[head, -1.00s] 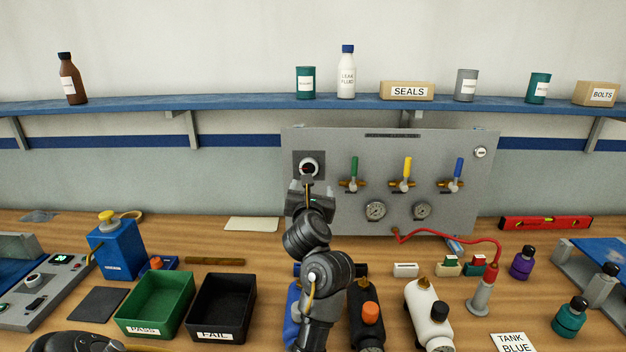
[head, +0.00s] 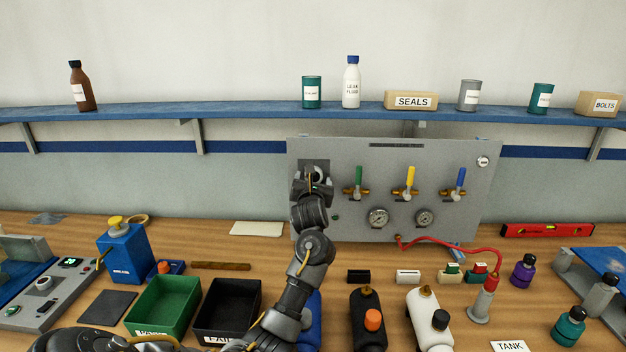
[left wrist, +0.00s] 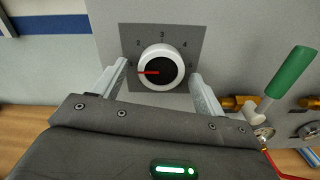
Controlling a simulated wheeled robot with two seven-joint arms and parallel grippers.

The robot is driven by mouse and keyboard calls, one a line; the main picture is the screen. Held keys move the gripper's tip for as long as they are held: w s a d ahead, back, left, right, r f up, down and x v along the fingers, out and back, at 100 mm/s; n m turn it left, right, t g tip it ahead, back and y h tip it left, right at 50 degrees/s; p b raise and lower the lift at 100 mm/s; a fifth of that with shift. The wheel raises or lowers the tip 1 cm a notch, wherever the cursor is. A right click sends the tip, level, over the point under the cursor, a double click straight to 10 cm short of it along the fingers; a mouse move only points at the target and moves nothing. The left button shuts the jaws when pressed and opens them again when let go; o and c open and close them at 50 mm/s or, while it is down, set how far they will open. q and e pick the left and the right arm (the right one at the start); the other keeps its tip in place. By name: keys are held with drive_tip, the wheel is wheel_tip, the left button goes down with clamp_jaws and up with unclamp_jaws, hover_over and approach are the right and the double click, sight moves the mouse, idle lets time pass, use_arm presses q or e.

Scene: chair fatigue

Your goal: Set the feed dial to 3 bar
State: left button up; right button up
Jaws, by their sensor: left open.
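The feed dial (left wrist: 174,53) is a white round knob with a dark face on a grey square plate marked 2, 3 and 4. Its red pointer points left, below the 2 mark, with 3 at the top. In the head view the dial plate (head: 305,164) is at the panel's upper left, and my gripper hides most of the knob. My left gripper (left wrist: 158,70) is open, with one finger on each side of the dial. I cannot tell whether the fingers touch it. It also shows in the head view (head: 315,178). My right gripper is not in view.
The grey panel (head: 330,225) also carries green (head: 358,177), yellow (head: 410,177) and blue (head: 460,178) valve handles and two gauges (head: 378,218). The green handle is close to the right of my gripper. Trays, bottles and a red hose (head: 450,246) occupy the bench below.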

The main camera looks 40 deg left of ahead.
use_arm(q)
drive_tip(key=c, duration=1)
drive_tip(key=shift+m, duration=0.4)
drive_tip(key=shift+s+r+m+p, duration=0.15)
drive_tip(key=shift+m+p, duration=0.25)
drive_tip(key=shift+m, duration=3.8)
drive_tip(key=shift+w+r+m+p, duration=0.1)
drive_tip(key=shift+m+p, duration=0.3)
drive_tip(key=shift+m, duration=3.8)
drive_tip(key=shift+a, duration=0.1)
